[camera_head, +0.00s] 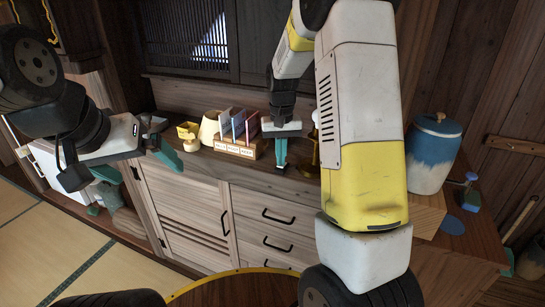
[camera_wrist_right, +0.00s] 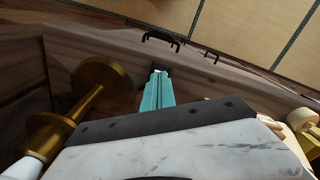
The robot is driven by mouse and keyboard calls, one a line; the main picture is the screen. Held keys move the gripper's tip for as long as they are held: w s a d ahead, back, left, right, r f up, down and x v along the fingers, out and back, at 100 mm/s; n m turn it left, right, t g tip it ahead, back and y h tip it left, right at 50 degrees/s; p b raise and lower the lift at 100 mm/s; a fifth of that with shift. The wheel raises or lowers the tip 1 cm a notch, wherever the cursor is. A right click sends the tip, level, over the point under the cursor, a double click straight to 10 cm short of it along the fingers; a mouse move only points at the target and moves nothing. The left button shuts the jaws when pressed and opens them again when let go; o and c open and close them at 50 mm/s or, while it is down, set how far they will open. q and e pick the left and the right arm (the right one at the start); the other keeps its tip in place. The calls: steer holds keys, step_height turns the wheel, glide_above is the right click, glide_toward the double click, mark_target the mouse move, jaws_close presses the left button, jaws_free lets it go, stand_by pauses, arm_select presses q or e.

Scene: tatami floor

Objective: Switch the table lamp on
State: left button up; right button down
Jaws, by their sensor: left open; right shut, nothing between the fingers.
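The brass table lamp is mostly hidden behind my right arm in the head view; a bit of brass (camera_head: 314,152) shows beside the arm on the cabinet top. In the right wrist view its round brass base (camera_wrist_right: 108,72) and stem (camera_wrist_right: 78,112) lie left of my fingers. I cannot tell whether it is lit, and no switch is clear. My right gripper (camera_head: 281,163) is shut and empty, fingers pointing down just left of the lamp; its teal fingers also show in the wrist view (camera_wrist_right: 158,78). My left gripper (camera_head: 143,168) is open and empty, left of the cabinet.
A blue and white jar (camera_head: 432,158) stands on the right. The wooden cabinet (camera_head: 270,196) has drawers with dark handles. A round table (camera_head: 235,287) is in front.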

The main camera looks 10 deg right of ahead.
steer(key=shift+f, duration=0.3)
steer(key=shift+r, duration=3.55)
steer(key=s+a+r+t+y, duration=0.1)
steer(key=s+r+t, duration=0.2)
steer(key=s, duration=0.9)
steer(key=s+a+r+n+t+y, duration=0.1)
steer(key=s+r+t, duration=0.2)
steer(key=s+r, duration=0.4)
steer(key=s, duration=0.5)
steer(key=shift+s+r, duration=0.15)
steer(key=shift+r, duration=0.05)
